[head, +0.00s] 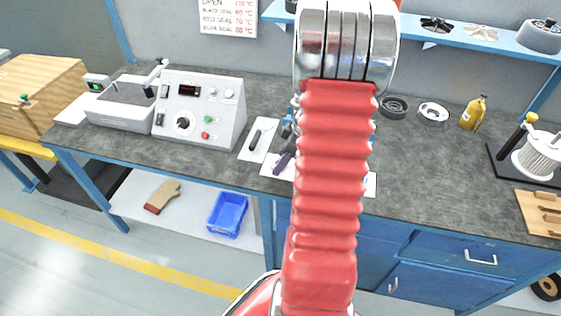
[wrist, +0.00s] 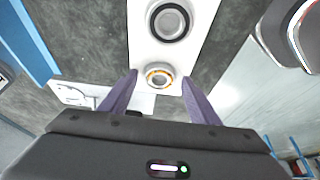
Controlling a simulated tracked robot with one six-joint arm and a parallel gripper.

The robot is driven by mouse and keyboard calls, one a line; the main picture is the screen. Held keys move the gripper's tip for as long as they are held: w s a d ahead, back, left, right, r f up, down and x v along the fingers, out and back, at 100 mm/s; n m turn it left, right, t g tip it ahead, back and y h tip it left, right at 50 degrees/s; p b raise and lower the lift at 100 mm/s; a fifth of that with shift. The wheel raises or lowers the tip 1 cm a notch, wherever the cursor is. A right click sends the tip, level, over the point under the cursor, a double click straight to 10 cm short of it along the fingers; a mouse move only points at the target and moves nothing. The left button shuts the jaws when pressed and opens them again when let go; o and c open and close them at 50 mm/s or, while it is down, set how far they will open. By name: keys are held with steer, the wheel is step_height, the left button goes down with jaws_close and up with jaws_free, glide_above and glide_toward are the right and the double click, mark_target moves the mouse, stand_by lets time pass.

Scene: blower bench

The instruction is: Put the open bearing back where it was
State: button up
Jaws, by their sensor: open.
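An open bearing (wrist: 160,76) with a brassy cage ring lies on a white mat (wrist: 143,40) in the wrist view. My gripper (wrist: 160,73) has its two purple fingers open, one to each side of this bearing, with gaps between. A larger bearing with a dark ring (wrist: 169,21) lies further up the same mat. In the head view my red arm hides most of the mat (head: 370,186) and the bearings. One purple finger of my gripper shows left of the arm.
A grey control unit (head: 200,108) and a tank (head: 122,104) stand at the bench's left. Two ring parts (head: 394,107) (head: 433,114), a yellow bottle (head: 474,113) and a white filter (head: 538,155) stand right. A blue shelf (head: 470,38) runs above.

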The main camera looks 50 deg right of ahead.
steer(key=v, duration=1.2)
stand_by(0.5)
steer(key=shift+w, duration=0.1)
steer(key=w+a+r+m, duration=0.1)
steer(key=a+r, duration=0.2)
steer(key=a, duration=0.4)
steer(key=w+a+r+h, duration=0.1)
steer(key=a+r, duration=0.2)
steer(key=a, duration=0.3)
steer(key=w+a+r+m, duration=0.1)
steer(key=a+r, duration=0.2)
steer(key=a, duration=0.4)
steer(key=s+a+r+m, duration=0.1)
steer(key=s+a, duration=0.1)
steer(key=a, duration=0.3)
steer(key=s+a+r+m+t, duration=0.1)
steer(key=s+a, duration=0.2)
steer(key=a, duration=0.3)
steer(key=s+a+r+m+h, duration=0.1)
steer(key=s+a+r, duration=0.1)
steer(key=a, duration=0.4)
steer(key=shift+s+t, duration=0.3)
steer(key=shift+s, duration=0.1)
